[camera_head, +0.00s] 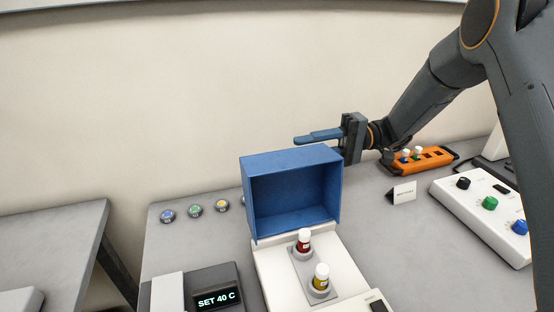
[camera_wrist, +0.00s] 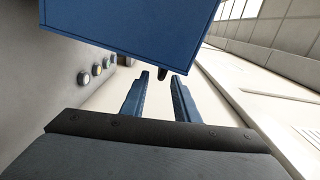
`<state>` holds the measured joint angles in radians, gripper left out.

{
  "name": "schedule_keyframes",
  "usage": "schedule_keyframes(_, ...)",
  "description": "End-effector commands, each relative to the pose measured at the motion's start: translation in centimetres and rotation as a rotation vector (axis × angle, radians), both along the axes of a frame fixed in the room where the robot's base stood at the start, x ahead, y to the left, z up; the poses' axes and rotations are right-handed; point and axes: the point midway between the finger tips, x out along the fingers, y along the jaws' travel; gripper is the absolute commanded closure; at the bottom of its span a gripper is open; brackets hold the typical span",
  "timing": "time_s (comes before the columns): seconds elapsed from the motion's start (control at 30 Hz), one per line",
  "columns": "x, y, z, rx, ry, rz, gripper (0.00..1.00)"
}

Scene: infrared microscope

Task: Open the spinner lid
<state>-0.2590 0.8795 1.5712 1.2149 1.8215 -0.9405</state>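The blue spinner lid (camera_head: 291,192) stands raised at the back of the white spinner body (camera_head: 270,268), its hollow inside facing the head camera. Two vials sit uncovered in front of it, one red (camera_head: 304,241) and one yellow (camera_head: 321,278), both with white caps. My gripper (camera_head: 318,137) is behind and above the lid's top edge, with its blue fingers pointing left. In the wrist view, my gripper (camera_wrist: 160,75) shows two fingers apart with nothing between them. The lid (camera_wrist: 140,25) fills the top of that view, just beyond the fingertips. I cannot tell if they touch.
A black display (camera_head: 217,289) reading "SET 40 C" is left of the spinner. Several round buttons (camera_head: 194,210) line the table's back left. An orange rack (camera_head: 422,160) with vials, a small sign (camera_head: 401,193) and a white knob panel (camera_head: 490,208) stand at right.

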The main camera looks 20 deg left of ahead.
Motion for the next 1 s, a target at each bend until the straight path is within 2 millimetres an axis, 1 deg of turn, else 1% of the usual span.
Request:
schedule_keyframes(0.17,-0.9,0.8,0.2,0.028,0.005,0.013,0.72)
schedule_keyframes(0.4,-3.4,3.7,0.2,0.025,0.006,0.013,0.72)
schedule_keyframes(0.6,-4.8,5.3,0.1,0.024,0.005,0.011,0.72)
schedule_keyframes(0.73,-5.1,5.8,0.1,0.024,0.003,0.01,0.72)
schedule_keyframes(0.97,-5.1,5.8,0.0,0.024,0.004,0.008,0.72)
schedule_keyframes(1.0,-5.1,5.8,0.0,0.024,0.004,0.009,0.76)
